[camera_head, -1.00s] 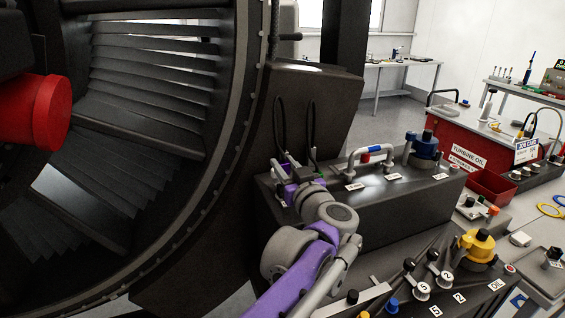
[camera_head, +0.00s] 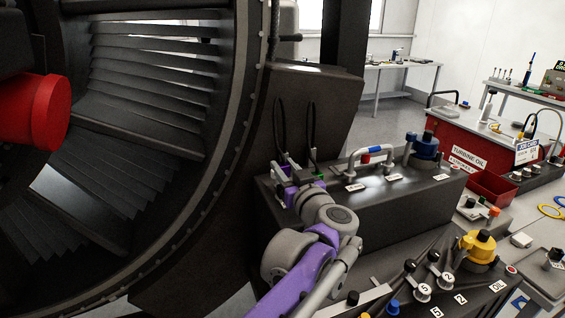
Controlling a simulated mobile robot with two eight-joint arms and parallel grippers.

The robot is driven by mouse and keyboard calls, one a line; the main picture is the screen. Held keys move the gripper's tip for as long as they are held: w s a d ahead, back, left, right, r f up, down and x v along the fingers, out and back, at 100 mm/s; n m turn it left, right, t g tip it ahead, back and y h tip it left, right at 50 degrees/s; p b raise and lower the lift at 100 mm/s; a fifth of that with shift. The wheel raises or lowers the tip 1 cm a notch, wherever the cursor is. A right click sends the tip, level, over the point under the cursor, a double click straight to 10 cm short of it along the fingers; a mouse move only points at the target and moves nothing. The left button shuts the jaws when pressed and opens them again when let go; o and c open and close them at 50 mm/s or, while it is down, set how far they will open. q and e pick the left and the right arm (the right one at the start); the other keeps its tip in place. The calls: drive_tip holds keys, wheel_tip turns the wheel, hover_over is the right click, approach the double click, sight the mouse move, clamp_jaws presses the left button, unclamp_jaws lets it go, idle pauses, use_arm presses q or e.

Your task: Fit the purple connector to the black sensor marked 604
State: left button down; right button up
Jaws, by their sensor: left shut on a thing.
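My left gripper (camera_head: 285,170) is at the left end of the dark bench block below the engine casing. It is shut, with a black cable (camera_head: 281,128) running down to it. The purple connector at that cable's end is mostly hidden by the gripper, and my arm is also purple, so its outline is unclear. A second black cable (camera_head: 312,128) hangs just to the right, ending near a small green piece (camera_head: 319,169). I cannot make out the black sensor or a 604 mark; my gripper and wrist cover that area. My right gripper is out of view.
The block (camera_head: 385,192) carries a grey handle (camera_head: 368,154) and a blue-capped fitting (camera_head: 424,146). A lower panel has a yellow fitting (camera_head: 477,246) and levers. The fan casing (camera_head: 228,150) and a red cylinder (camera_head: 36,112) fill the left.

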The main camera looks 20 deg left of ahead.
sight(284, 166)
use_arm(q)
drive_tip(key=shift+f+b, duration=0.8)
drive_tip(key=shift+f, duration=0.5)
idle(1.1)
drive_tip(key=shift+c, duration=0.5)
unclamp_jaws()
drive_tip(key=shift+r+p, duration=1.9)
drive_tip(key=shift+r, duration=1.65)
drive_tip(key=shift+s, duration=0.1)
